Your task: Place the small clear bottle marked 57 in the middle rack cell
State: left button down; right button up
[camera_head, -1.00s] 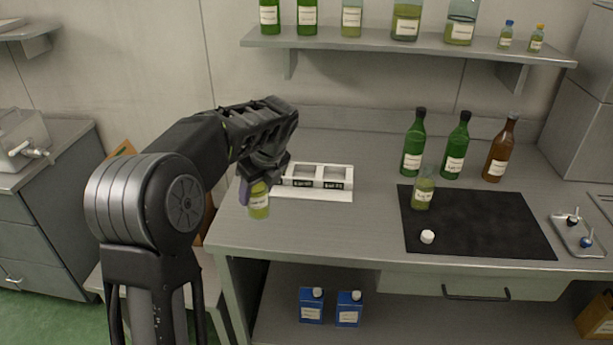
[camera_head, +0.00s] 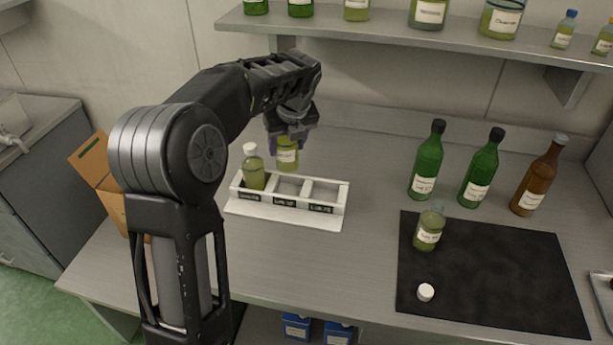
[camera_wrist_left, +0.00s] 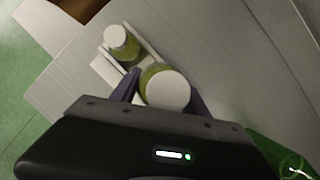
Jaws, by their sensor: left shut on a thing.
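My left gripper (camera_head: 289,137) is shut on a small clear bottle (camera_head: 286,158) of yellow-green liquid with a pale label; the number on it is too small to read. The bottle hangs upright, above or just behind the middle cell of the white rack (camera_head: 336,212). In the left wrist view the held bottle's white cap (camera_wrist_left: 168,92) shows between the fingers (camera_wrist_left: 200,106). A similar white-capped bottle (camera_head: 253,174) stands in the rack's left cell, and it also shows in the left wrist view (camera_wrist_left: 121,42). The middle and right cells look empty. My right gripper is out of view.
An open bottle (camera_head: 429,232) and a loose white cap (camera_head: 425,292) are on the black mat (camera_head: 500,275). Two green bottles (camera_head: 427,162) (camera_head: 482,170) and a brown bottle (camera_head: 537,182) stand behind it. A shelf (camera_head: 400,36) with bottles runs above. A cardboard box (camera_head: 100,180) is at left.

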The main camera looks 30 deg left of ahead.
aim_at(288, 162)
pick_arm(q)
jog(key=shift+w+r, duration=0.25)
jog(key=shift+s, duration=0.1)
jog(key=shift+f+p, duration=0.4)
jog(key=shift+f, duration=2.75)
jog(key=shift+f+p, duration=0.3)
jog(key=shift+f, duration=1.55)
